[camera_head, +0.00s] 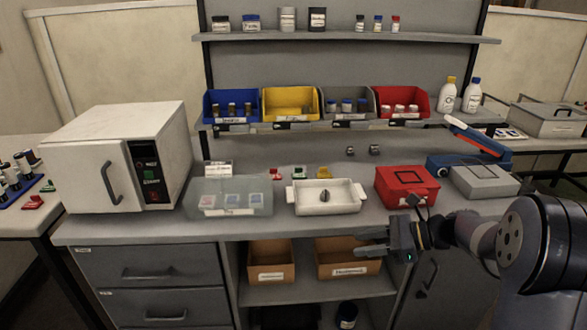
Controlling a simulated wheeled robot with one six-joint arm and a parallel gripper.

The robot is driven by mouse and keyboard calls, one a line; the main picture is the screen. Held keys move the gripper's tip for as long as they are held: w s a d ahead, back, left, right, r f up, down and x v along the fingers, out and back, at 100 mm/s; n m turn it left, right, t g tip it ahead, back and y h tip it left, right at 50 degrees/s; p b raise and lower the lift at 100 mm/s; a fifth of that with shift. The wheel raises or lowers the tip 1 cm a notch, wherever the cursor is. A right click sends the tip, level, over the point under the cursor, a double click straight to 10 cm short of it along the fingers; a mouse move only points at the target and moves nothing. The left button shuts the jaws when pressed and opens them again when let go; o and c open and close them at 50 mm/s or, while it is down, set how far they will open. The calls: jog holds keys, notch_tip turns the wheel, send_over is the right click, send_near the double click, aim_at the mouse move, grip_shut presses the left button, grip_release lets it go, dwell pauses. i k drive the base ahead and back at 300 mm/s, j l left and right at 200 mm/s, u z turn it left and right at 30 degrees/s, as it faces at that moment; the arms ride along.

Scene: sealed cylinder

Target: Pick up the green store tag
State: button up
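A small green tag (298,172) lies at the back of the grey counter, between a red tag (276,174) and a yellow tag (323,172). Another small green piece (47,187) lies on the left side table, near a red one (33,202). I cannot read which is the store tag. My gripper (361,242) is in front of the counter's front edge, at right of centre, pointing left. Its two fingers are apart with nothing seen between them. It is well away from both green pieces.
A white oven (120,150) is at left. A red box (405,186) is at right. Coloured bins line the shelf above.

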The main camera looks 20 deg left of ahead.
aim_at(298, 174)
jog(key=i+u, duration=0.2)
jog(key=i, duration=0.3)
jog(key=i+l+u, duration=0.2)
jog(key=i, duration=0.25)
jog(key=i+l+u, duration=0.2)
jog(key=i, duration=0.3)
